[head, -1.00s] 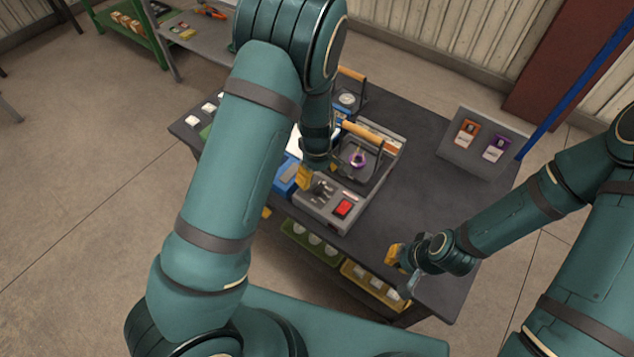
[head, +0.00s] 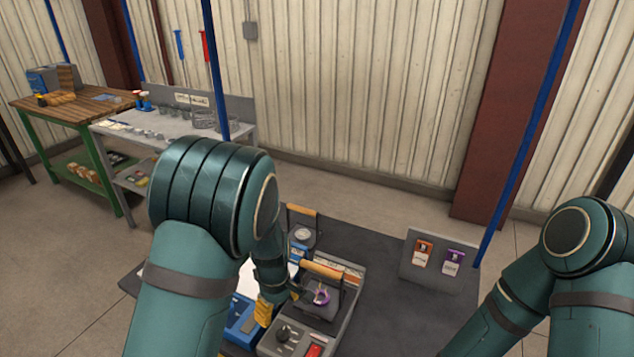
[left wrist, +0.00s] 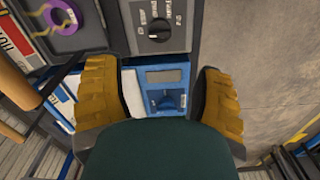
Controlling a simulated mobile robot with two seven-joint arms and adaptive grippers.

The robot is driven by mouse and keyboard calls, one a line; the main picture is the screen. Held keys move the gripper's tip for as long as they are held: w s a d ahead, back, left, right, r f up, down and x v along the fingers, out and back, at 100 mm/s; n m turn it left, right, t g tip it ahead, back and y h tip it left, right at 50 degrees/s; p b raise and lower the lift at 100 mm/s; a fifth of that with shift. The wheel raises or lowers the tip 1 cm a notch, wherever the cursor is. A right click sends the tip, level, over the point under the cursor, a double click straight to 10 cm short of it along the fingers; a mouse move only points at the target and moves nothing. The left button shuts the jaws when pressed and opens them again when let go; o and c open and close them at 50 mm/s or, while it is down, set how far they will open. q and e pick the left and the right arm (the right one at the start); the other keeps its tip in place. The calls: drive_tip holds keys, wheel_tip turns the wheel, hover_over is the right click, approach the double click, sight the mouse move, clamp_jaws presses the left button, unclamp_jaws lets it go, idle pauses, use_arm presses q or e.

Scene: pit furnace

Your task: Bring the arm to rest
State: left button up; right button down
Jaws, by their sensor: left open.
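My left arm comes in from the left of the head view and reaches down over the dark table (head: 385,270). Its gripper (head: 272,305), with yellow fingers, is partly hidden by my arm. In the left wrist view the two yellow finger pads of this gripper (left wrist: 158,100) stand wide apart with nothing held.
A grey unit with a red switch (head: 314,350) and a wooden-handled part (head: 322,270) stand close to the left gripper. A sloped stand (head: 437,268) holds orange and purple tags. Workbenches (head: 75,105) stand back left. The table's middle right is clear.

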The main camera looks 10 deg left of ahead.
use_arm(q)
drive_tip(key=s+f, duration=0.1)
drive_tip(key=f, duration=0.1)
drive_tip(key=s+f+m, duration=0.1)
drive_tip(key=s+f, duration=0.1)
drive_tip(key=s+a+f+m, duration=0.1)
drive_tip(key=shift+s+f, duration=0.3)
drive_tip(key=shift+f, duration=0.1)
drive_tip(key=s+d+f+m+t+h, duration=0.1)
drive_tip(key=s+d+f+m+h, duration=0.1)
drive_tip(key=s, duration=0.3)
drive_tip(key=s+d+f+m+h, duration=0.1)
drive_tip(key=s+d+f+m, duration=0.1)
drive_tip(key=s+m, duration=0.3)
drive_tip(key=shift+s+d+f+t+h, duration=0.3)
drive_tip(key=shift+s+d+t+h, duration=0.15)
drive_tip(key=shift+d, duration=0.4)
